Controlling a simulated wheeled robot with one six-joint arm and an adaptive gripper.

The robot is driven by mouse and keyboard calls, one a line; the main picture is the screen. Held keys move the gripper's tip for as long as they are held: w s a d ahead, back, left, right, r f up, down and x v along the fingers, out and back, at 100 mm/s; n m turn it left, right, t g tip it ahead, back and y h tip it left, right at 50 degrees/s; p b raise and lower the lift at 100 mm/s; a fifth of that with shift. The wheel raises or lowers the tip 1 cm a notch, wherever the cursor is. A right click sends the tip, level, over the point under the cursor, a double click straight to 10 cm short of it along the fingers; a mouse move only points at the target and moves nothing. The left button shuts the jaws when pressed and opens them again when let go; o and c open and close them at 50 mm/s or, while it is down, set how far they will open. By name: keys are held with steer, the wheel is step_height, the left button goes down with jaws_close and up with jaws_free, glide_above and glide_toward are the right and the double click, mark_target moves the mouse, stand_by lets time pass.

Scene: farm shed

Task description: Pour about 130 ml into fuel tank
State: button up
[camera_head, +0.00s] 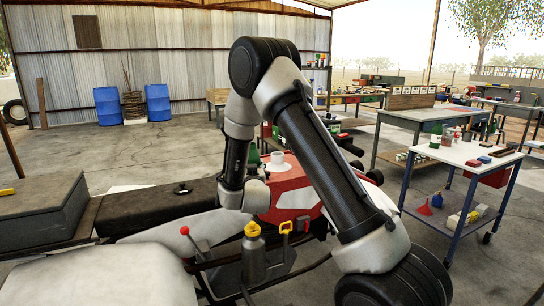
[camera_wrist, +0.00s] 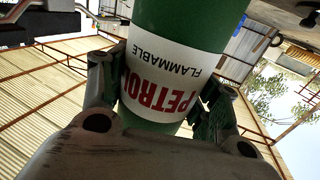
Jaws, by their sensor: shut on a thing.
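My gripper (camera_wrist: 158,95) is shut on a green petrol bottle (camera_wrist: 180,22) in the wrist view. Its white label reads "PETROL FLAMMABLE" and appears upside down there. One finger lies on each side of the bottle. Its ends are out of clear view, so I cannot tell its tilt or liquid level. In the head view my arm hides most of the gripper; a small green patch (camera_head: 253,156) beside the arm may be the bottle. Right of it, a white cup-like piece (camera_head: 277,158) sits on the red vehicle body (camera_head: 284,180). I cannot tell whether that is the fuel tank opening.
A black seat (camera_head: 160,205) and grey box (camera_head: 38,215) are at left. A silver flask with a yellow cap (camera_head: 253,255) and a red-knobbed lever (camera_head: 186,232) stand near the front. A white-topped trolley (camera_head: 455,150) with bottles and a red funnel (camera_head: 424,206) is at right.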

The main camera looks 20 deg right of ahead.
steer(key=w+d+r, duration=0.2)
steer(key=w+d, duration=0.3)
steer(key=w, duration=0.4)
steer(key=w+d+r, duration=0.2)
steer(key=w+d, duration=0.3)
steer(key=w, duration=0.4)
steer(key=w+d+f, duration=0.2)
steer(key=d+f, duration=0.2)
steer(key=shift+f+n+y, duration=0.35)
steer(key=shift+n+y, duration=0.05)
steer(key=shift+a+f+m, duration=0.1)
steer(key=shift+f+m, duration=0.05)
steer(key=shift+m, duration=0.15)
